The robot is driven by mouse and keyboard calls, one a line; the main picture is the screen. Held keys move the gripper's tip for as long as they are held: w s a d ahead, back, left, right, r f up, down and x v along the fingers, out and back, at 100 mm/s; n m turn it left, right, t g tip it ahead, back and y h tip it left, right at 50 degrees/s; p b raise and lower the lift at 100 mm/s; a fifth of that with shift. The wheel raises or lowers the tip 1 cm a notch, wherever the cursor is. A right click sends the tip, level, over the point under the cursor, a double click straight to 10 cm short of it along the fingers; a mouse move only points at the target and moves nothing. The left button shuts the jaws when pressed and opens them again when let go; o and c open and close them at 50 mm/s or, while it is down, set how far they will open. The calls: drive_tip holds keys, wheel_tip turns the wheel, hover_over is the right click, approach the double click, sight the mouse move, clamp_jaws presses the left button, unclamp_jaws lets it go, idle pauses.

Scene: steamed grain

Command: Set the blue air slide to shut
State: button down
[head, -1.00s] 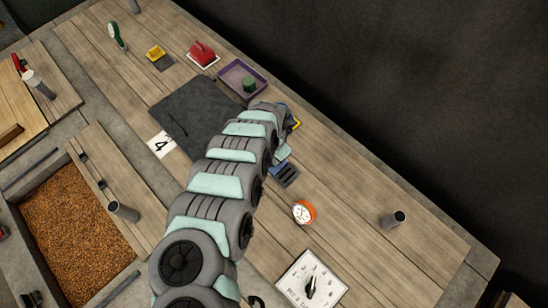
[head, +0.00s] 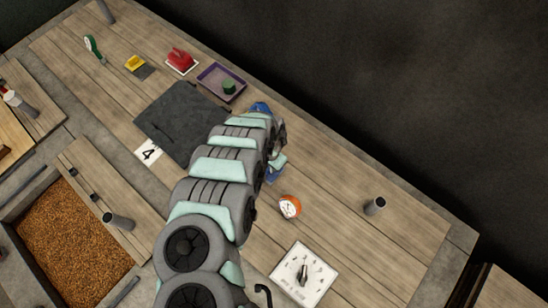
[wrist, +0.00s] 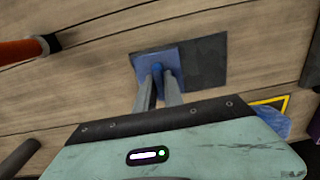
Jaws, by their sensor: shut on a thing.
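The blue air slide (wrist: 148,57) is a blue plate with a small upright blue tab, on a flat dark base (wrist: 206,60) on the wooden bench. In the wrist view the plate lies at the left end of the base, and the base's right part is bare. My gripper (wrist: 158,74) is shut on the tab, with one finger on each side. In the head view a bit of the blue slide (head: 272,175) shows beside my arm, on the side of the orange timer; the arm hides most of it.
The orange timer (head: 290,207) stands close by, with a white dial plate (head: 304,274) beyond it. A blue item with a yellow edge (wrist: 271,118) lies on the other side. A purple tray (head: 221,83) and a grey tube (head: 375,205) stand apart.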

drive_tip(key=shift+d, duration=0.15)
drive_tip(key=c, duration=1.4)
unclamp_jaws()
drive_tip(key=shift+s+d, duration=0.1)
drive_tip(key=shift+c, duration=0.2)
wheel_tip(320, 180, up, 10)
drive_tip(key=p, duration=0.3)
drive_tip(key=shift+f, duration=0.1)
drive_tip(key=shift+r, duration=0.45)
